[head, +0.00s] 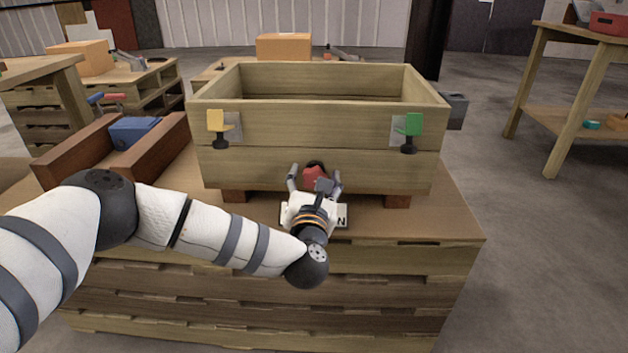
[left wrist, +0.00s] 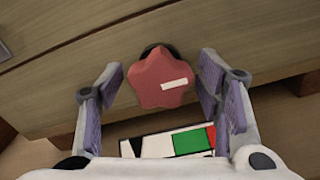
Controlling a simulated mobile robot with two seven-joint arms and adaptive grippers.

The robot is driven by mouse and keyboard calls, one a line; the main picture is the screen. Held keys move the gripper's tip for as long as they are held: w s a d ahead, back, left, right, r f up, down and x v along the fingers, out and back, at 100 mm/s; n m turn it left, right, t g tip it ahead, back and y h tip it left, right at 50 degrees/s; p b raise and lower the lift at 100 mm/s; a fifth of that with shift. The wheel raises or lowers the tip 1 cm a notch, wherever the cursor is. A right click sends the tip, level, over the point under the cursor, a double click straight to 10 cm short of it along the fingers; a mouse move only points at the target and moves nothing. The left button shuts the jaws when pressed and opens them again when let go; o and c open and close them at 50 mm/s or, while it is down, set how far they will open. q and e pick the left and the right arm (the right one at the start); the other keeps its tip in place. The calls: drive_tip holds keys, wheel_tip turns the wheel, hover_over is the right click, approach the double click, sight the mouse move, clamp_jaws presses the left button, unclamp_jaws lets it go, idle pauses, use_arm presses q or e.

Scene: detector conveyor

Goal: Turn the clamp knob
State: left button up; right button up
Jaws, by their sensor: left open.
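The clamp knob (left wrist: 160,80) is a red, star-shaped knob with a white mark, on the front of a wooden crate (head: 300,157). In the head view the knob (head: 315,174) shows low at the middle of the crate front, partly covered by my gripper. My left gripper (head: 315,180) is open. In the left wrist view its fingers (left wrist: 158,92) stand apart, one on each side of the knob, with a gap on both sides. I see no contact. My right gripper is not in view.
The crate stands on blocks on a pallet-like table (head: 440,225). A yellow latch (head: 217,124) and a green latch (head: 411,126) sit on its front. A label card (left wrist: 175,142) lies below the knob. A wooden channel with a blue block (head: 133,131) is at the left.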

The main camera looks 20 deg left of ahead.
use_arm(q)
drive_tip(key=shift+c, duration=0.6)
drive_tip(key=c, duration=1.1)
drive_tip(key=shift+o, duration=0.2)
drive_tip(key=shift+m, duration=0.3)
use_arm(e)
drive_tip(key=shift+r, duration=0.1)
use_arm(q)
drive_tip(key=m+p, duration=0.1)
drive_tip(key=m, duration=0.1)
drive_tip(key=shift+r+m, duration=0.2)
drive_tip(key=shift+m, duration=0.2)
drive_tip(key=m+p, duration=0.2)
drive_tip(key=m, duration=0.2)
drive_tip(key=shift+m, duration=0.3)
drive_tip(key=m+p, duration=0.1)
drive_tip(key=m, duration=0.3)
drive_tip(key=shift+p, duration=0.4)
drive_tip(key=shift+m+p, duration=0.6)
drive_tip(key=shift+m, duration=1.6)
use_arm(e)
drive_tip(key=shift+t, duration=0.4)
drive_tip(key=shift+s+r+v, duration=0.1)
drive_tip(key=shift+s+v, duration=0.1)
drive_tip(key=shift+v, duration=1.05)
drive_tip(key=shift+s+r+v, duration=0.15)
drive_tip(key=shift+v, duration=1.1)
use_arm(q)
drive_tip(key=shift+m, duration=0.3)
